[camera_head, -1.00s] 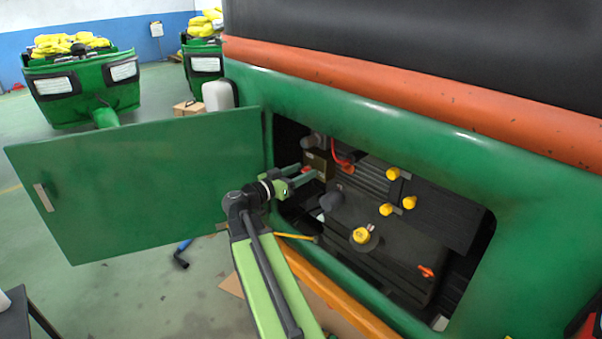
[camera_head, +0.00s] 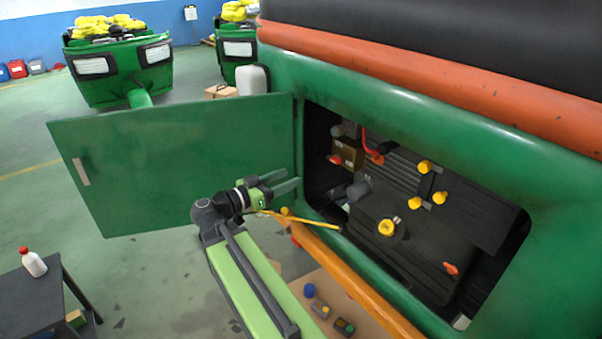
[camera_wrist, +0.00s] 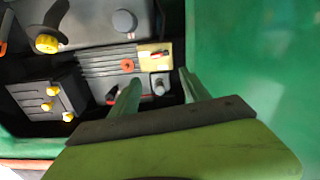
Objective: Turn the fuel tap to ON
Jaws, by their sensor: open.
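A small orange lever (camera_head: 451,268), which looks like the fuel tap, sits low on the right of the dark tank (camera_head: 412,256) in the open compartment. Its direction is too small to read. A yellow cap (camera_head: 387,228) is on top of the tank. My gripper (camera_head: 292,179) is open and empty, outside the compartment's left edge, in front of the open door and well left of the lever. In the wrist view, my two fingers (camera_wrist: 160,78) stand apart with nothing between them. An orange edge (camera_wrist: 2,47) shows at the far left there.
The green door (camera_head: 180,165) stands open on the left. A red knob (camera_head: 334,159) sits on a brown box (camera_head: 349,152). Several yellow caps (camera_head: 424,167) are on a black battery. A yellow rod (camera_head: 310,221) crosses the opening's lower left. An orange rail (camera_head: 350,277) runs below.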

